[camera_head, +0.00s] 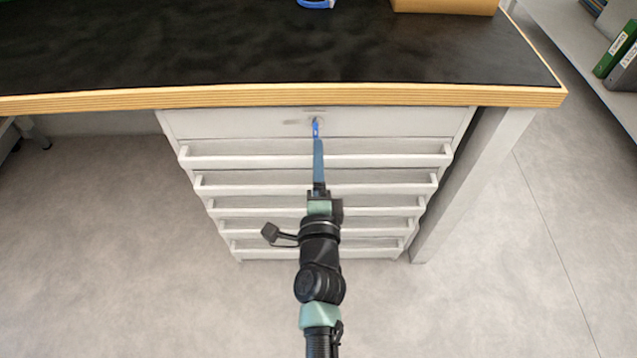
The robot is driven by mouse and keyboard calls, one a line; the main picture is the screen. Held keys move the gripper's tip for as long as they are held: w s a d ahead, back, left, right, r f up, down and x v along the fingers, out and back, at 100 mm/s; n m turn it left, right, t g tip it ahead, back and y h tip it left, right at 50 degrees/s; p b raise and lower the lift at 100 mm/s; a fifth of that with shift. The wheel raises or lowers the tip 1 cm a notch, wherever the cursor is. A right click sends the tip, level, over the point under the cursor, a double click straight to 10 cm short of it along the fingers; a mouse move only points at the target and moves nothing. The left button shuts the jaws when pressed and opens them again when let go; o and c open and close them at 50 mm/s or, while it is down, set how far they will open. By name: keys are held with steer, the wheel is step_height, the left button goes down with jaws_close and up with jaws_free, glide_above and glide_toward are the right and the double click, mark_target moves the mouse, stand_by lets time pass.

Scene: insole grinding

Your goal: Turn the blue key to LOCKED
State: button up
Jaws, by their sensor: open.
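The blue key (316,126) shows as a small bright blue shape at the lock in the top panel of the white drawer cabinet (240,124). Small marks beside the lock are too small to read, so I cannot tell which position the key is in. My gripper (318,142) comes up from below, in front of the cabinet, with its long blue-grey fingers pointing at the key. The fingertips are right at the key's lower end. The fingers overlap in this view, hiding the gap between them. I cannot tell whether they touch the key.
A dark worktop (200,50) with a wooden edge overhangs the cabinet just above the lock. Several drawer handles (400,155) stick out below it. A grey table leg (465,190) stands at the right. The floor (110,270) is clear on both sides.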

steer(key=s, duration=0.6)
steer(key=shift+s+p, duration=0.35)
steer(key=w+a+r+n+t+y, duration=0.2)
steer(key=r+n, duration=0.3)
steer(key=r, duration=0.9)
steer(key=w+a+r+n+t+y, duration=0.15)
steer(key=r+n, duration=0.25)
steer(key=r, duration=0.9)
steer(key=s+d+r+n+t+h, duration=0.1)
steer(key=s+r+n+t, duration=0.3)
steer(key=r, duration=0.6)
steer(key=s+d+r+n+h, duration=0.1)
steer(key=s+r+n+h, duration=0.1)
steer(key=s+r, duration=0.6)
steer(key=s+d+r+n+t+h, duration=0.1)
steer(key=s+r+n+t, duration=0.15)
steer(key=r, duration=0.95)
step_height(320, 180, up, 15)
steer(key=w+p, duration=0.1)
steer(key=p, duration=1.5)
steer(key=shift+n+g+p, duration=0.3)
steer(key=shift+n+p, duration=0.05)
steer(key=shift+p, duration=0.05)
